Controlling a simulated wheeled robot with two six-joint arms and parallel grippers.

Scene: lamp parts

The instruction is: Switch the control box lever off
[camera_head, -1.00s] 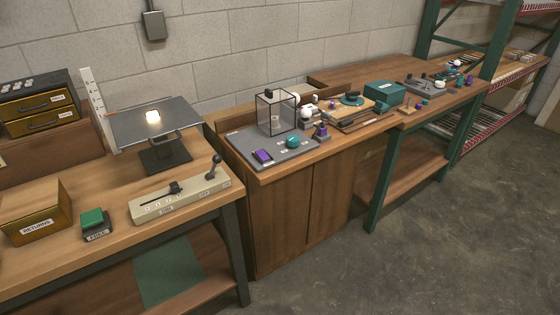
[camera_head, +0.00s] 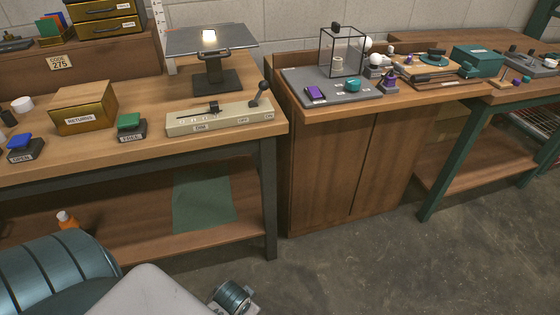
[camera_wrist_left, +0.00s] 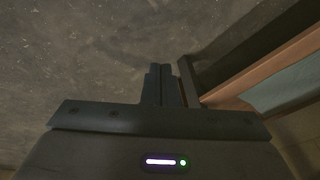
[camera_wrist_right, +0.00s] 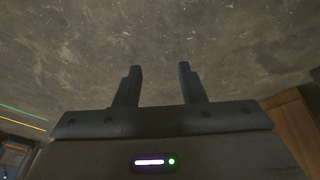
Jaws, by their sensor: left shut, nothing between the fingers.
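The control box (camera_head: 218,118) is a long beige box near the front right edge of the left workbench in the head view. Its dark lever (camera_head: 260,93) with a round knob stands at the box's right end and leans up to the right. A black slider (camera_head: 213,107) sits on the box's top. My left gripper (camera_wrist_left: 160,70) is shut and empty over the floor, with a bench shelf to its right in the left wrist view. My right gripper (camera_wrist_right: 159,72) is open and empty over bare floor. Neither gripper shows in the head view.
A second cabinet (camera_head: 350,170) stands to the right. The floor in front is clear.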

